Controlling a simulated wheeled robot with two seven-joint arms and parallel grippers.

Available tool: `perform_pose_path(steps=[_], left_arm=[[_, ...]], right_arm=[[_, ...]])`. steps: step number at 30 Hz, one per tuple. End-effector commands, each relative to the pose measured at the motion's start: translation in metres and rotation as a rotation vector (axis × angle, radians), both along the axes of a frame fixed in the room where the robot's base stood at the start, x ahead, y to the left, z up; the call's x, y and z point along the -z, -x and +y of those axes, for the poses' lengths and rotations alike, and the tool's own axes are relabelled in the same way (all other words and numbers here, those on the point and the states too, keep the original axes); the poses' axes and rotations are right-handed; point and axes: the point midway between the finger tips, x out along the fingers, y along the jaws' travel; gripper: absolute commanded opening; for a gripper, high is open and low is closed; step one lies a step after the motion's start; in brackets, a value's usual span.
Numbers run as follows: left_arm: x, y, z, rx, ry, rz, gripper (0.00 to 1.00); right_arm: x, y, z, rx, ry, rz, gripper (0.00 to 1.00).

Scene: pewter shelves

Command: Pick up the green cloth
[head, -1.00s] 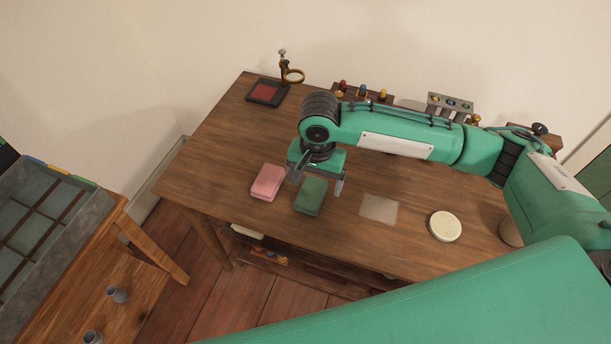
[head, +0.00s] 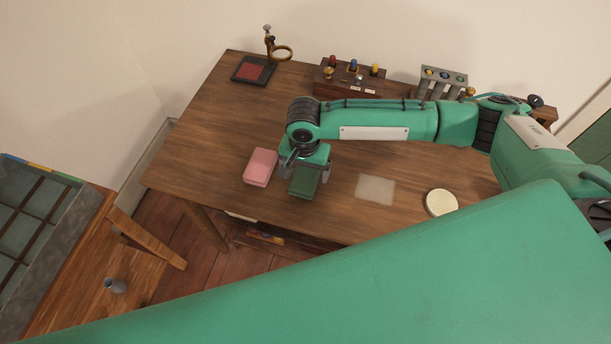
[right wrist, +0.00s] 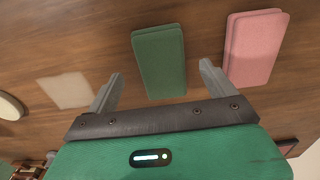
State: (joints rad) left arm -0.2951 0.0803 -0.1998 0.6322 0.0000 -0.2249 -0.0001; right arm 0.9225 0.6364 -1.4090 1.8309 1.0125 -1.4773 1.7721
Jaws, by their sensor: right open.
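The green cloth (head: 304,181) lies folded on the wooden table (head: 215,150), just right of a pink cloth (head: 260,167). My right gripper (head: 305,174) is open and points down over the green cloth, hiding part of it in the head view. In the right wrist view the green cloth (right wrist: 159,62) shows ahead of and between the two spread fingers (right wrist: 159,85); nothing is between the fingertips that I can see held. The pink cloth (right wrist: 256,47) lies beyond the finger on the right of that view. My left gripper is not in view.
A pale flat square (head: 375,190) and a round cream disc (head: 442,202) lie to the right on the table. A dark red pad (head: 252,70), a magnifier stand (head: 279,50) and a wooden rack (head: 350,78) stand along the back. Bare tabletop lies left.

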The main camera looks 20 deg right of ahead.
Motion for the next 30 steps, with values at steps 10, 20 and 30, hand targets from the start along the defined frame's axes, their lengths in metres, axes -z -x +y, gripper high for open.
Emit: perform_pose_path(steps=[10,20,30], left_arm=[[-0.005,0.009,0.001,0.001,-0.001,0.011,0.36],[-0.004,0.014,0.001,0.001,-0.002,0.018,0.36],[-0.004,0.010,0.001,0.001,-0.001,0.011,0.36]], right_arm=[[0.038,0.001,0.001,-0.001,0.000,0.000,0.87],[0.038,0.001,0.001,0.000,0.000,0.000,0.60],[0.037,0.001,0.001,0.000,0.000,0.000,0.39]])
